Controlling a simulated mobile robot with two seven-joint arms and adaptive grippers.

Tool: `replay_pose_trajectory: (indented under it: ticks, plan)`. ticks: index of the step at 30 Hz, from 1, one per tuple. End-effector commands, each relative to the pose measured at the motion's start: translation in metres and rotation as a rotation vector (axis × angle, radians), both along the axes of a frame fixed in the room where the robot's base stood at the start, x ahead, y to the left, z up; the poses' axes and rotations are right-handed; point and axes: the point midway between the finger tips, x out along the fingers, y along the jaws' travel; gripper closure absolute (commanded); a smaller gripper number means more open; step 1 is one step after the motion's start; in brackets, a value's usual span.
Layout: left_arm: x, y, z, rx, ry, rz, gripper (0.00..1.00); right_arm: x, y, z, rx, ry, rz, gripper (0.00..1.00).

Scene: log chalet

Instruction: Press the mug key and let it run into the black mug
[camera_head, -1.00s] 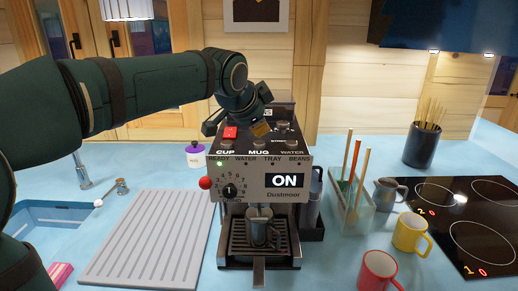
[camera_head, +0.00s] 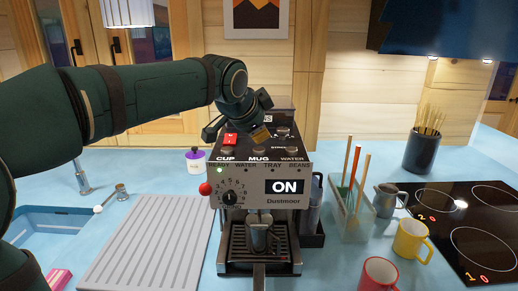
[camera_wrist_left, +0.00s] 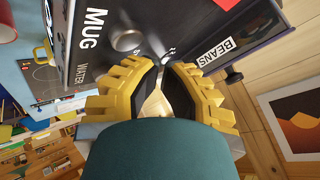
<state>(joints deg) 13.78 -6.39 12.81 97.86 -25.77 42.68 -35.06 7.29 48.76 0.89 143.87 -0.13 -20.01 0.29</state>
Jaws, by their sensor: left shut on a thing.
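The coffee machine (camera_head: 290,215) stands in the middle of the counter, its display reading ON. The mug key (camera_head: 259,150) is a round silver button on its top edge; it also shows beside the word MUG in the left wrist view (camera_wrist_left: 126,40). My left gripper (camera_head: 262,132) is just above the machine's top, behind the key and apart from it. In the left wrist view its yellow-padded fingers (camera_wrist_left: 165,90) are close together; what they close on I cannot make out.
A red switch (camera_head: 231,139) is on the machine's top left. A ribbed drainboard (camera_head: 150,240) lies left of it. A stirrer holder (camera_head: 350,215), grey jug (camera_head: 386,201), yellow mug (camera_head: 410,238), red mug (camera_head: 378,275) and hob (camera_head: 470,225) are right.

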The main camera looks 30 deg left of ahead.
Motion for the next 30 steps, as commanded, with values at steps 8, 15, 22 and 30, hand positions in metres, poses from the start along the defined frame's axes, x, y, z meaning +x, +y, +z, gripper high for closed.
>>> replay_pose_trajectory:
  ticks: [8, 15, 22, 30]
  plan:
    - [0.0000, -0.0001, -0.0001, 0.000, 0.000, 0.000, 1.00, 0.0000, 0.0000, -0.0001, 0.000, 0.000, 0.000, 1.00]
    - [0.0000, -0.0001, -0.0071, 0.000, 0.000, 0.000, 1.00, 0.0000, 0.0000, -0.0057, 0.000, 0.000, 0.000, 1.00]
    - [0.0000, 0.0001, -0.0088, 0.000, 0.000, 0.000, 1.00, -0.0001, 0.0000, -0.0069, 0.000, 0.000, 0.000, 1.00]
    - [0.0000, 0.0000, -0.0091, 0.000, 0.000, 0.000, 1.00, 0.0000, 0.0000, -0.0072, 0.000, 0.000, 0.000, 1.00]
